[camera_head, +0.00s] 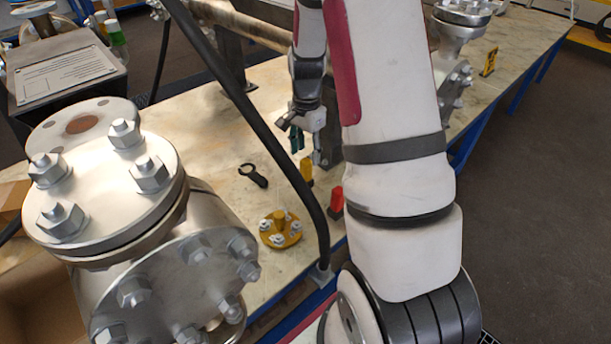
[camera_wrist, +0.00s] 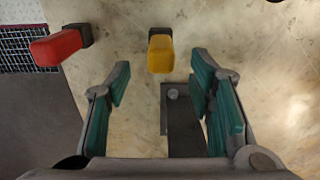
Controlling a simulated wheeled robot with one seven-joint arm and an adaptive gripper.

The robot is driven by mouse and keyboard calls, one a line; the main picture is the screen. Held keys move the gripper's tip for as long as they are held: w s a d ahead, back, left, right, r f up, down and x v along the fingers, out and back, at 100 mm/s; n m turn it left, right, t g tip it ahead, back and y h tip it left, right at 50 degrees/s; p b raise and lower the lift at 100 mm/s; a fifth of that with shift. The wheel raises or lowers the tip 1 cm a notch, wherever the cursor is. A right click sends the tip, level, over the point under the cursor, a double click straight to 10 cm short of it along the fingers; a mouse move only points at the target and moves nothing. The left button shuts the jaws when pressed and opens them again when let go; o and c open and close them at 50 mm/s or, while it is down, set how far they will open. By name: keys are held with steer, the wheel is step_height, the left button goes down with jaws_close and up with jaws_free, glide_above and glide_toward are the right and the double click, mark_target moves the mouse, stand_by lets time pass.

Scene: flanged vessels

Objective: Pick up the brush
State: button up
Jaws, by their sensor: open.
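My gripper (camera_head: 306,138) is open and empty above the table, pointing down. Its two teal-padded fingers also show in the wrist view (camera_wrist: 159,85). A yellow piece with a dark end (camera_wrist: 161,53) lies ahead of the gap between the fingertips; in the head view it shows just below my gripper (camera_head: 306,170). A red piece with a dark end (camera_wrist: 57,46) is left of it in the wrist view and also shows beside my arm in the head view (camera_head: 337,199). I cannot tell which of these is the brush; no bristles show clearly.
A dark grey bracket (camera_wrist: 184,122) lies between and below the fingers. A black ring-ended tool (camera_head: 253,175) and a yellow bolted flange (camera_head: 280,231) lie on the table. A large steel flanged vessel (camera_head: 140,240) fills the left front. A grey floor is right of the table.

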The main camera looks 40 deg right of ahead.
mark_target(306, 160)
step_height(306, 160, down, 5)
steer(key=shift+f+b, duration=0.1)
steer(key=shift+b, duration=0.6)
steer(key=shift+c, duration=0.3)
jaws_close()
